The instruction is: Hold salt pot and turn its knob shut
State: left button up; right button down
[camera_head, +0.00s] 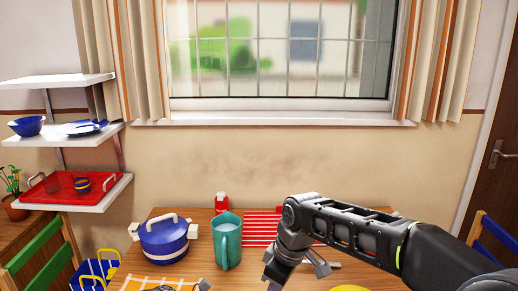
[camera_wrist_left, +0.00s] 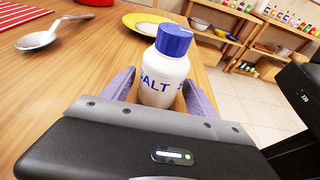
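The salt pot (camera_wrist_left: 160,78) is a white bottle with blue SALT lettering and a ridged blue cap (camera_wrist_left: 174,38), upright in the left wrist view. It sits between the two purple fingers of my left gripper (camera_wrist_left: 160,88), close to both. Whether they press on it is not clear. I cannot make out the pot in the head view, where only a bit of my left gripper shows at the bottom edge. My right arm enters from the right with its gripper (camera_head: 290,282) low over the table; its fingertips are mostly cut off.
On the wooden table (camera_head: 205,255) are a blue lidded pot (camera_head: 163,240), a teal mug (camera_head: 228,245), a red bottle (camera_head: 221,204), a red striped cloth (camera_head: 262,226), a spoon (camera_wrist_left: 38,38) and a yellow-rimmed plate (camera_wrist_left: 132,20). Chairs stand at both sides.

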pick_arm(q)
jog(key=shift+o, duration=0.8)
jog(key=shift+a, duration=0.1)
jog(key=v, duration=1.1)
jog(key=shift+a+r, duration=0.15)
jog(key=shift+a, duration=0.25)
jog(key=shift+r, duration=0.1)
